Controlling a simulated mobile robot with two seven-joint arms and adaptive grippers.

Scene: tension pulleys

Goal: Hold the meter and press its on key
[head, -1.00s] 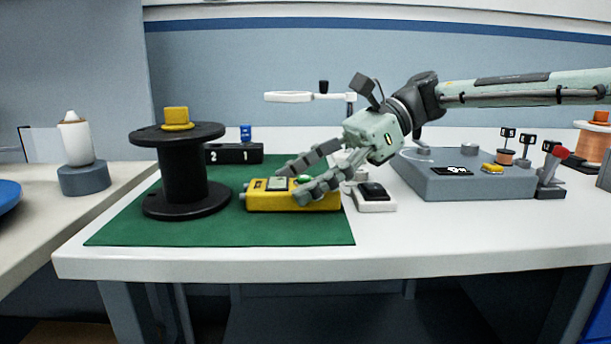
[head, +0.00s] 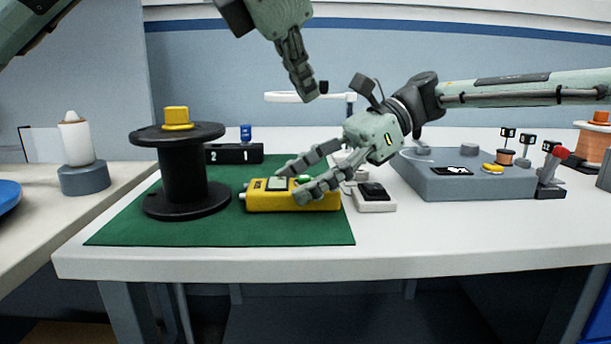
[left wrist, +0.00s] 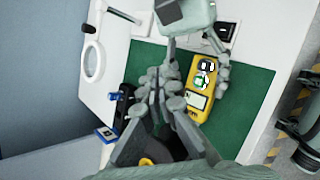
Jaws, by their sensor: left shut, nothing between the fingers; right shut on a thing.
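The yellow meter (head: 265,198) lies on the green mat (head: 200,233), with a grey display and a green key on its top. It also shows in the left wrist view (left wrist: 190,131), with the display and the green key in sight. My right gripper (head: 303,182) is shut on the meter, its fingers on either side of the right end. My left gripper (head: 310,97) is shut and empty, high above the table behind the meter. In the left wrist view its fingers (left wrist: 160,85) point toward the mat, apart from the meter.
A black spool (head: 182,175) with a yellow block on top stands left of the meter. A black numbered block (head: 235,154) stands behind. A white box with a black top (head: 374,198) and a grey console (head: 465,183) stand to the right. The mat's front strip is clear.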

